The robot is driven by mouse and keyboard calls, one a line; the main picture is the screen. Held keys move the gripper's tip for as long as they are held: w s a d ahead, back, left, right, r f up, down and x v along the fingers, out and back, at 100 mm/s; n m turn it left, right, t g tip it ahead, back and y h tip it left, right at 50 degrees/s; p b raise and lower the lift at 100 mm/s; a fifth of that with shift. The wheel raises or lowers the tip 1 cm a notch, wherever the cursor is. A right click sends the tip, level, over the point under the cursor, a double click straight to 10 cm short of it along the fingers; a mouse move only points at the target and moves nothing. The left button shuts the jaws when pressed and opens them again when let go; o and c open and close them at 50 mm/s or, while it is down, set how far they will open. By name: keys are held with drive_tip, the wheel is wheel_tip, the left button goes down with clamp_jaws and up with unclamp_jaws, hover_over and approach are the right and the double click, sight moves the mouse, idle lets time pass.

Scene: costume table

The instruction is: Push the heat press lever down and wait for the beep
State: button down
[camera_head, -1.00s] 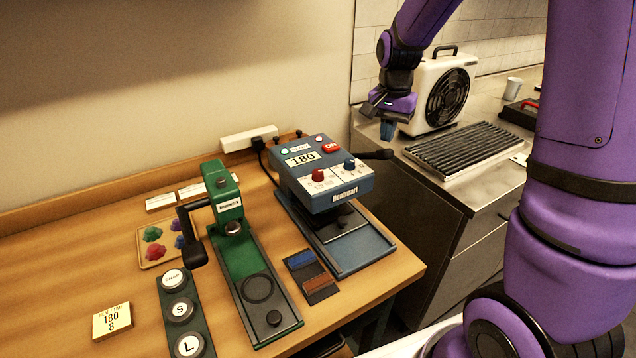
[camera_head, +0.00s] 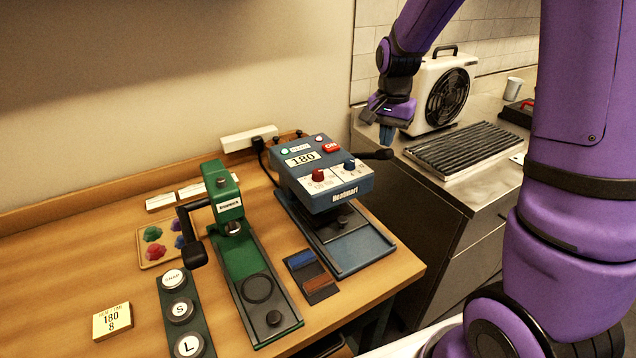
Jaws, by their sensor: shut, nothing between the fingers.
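The blue heat press (camera_head: 322,178) stands on the wooden table, with a display reading 180, a red ON button and two knobs. Its black lever (camera_head: 374,155) sticks out to the right of the head and ends in a dark knob. The press head is raised above its lower plate (camera_head: 362,247). My gripper (camera_head: 386,138) is shut and empty, pointing down just above the lever's knob end. Whether the fingertips touch the lever, I cannot tell.
A green press (camera_head: 243,250) with a black handle stands left of the heat press. A white fan (camera_head: 440,90) and a ribbed rack (camera_head: 470,148) are on the steel counter behind and right of my gripper. A card (camera_head: 112,321) reads 180 and 8.

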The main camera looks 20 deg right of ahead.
sight(388, 150)
drive_tip(key=shift+f, duration=0.5)
drive_tip(key=shift+s+d+f, duration=0.1)
drive_tip(key=shift+s+f, duration=0.15)
drive_tip(key=shift+f, duration=0.3)
drive_tip(key=shift+s+f, duration=0.25)
drive_tip(key=shift+f, duration=0.35)
drive_tip(key=shift+s+f, duration=0.15)
drive_tip(key=shift+f, duration=0.45)
drive_tip(key=shift+s+f, duration=0.15)
drive_tip(key=shift+f, duration=0.4)
drive_tip(key=shift+f, duration=0.15)
drive_tip(key=shift+s+d+f, duration=0.1)
drive_tip(key=shift+s+f, duration=0.05)
drive_tip(key=shift+f, duration=1)
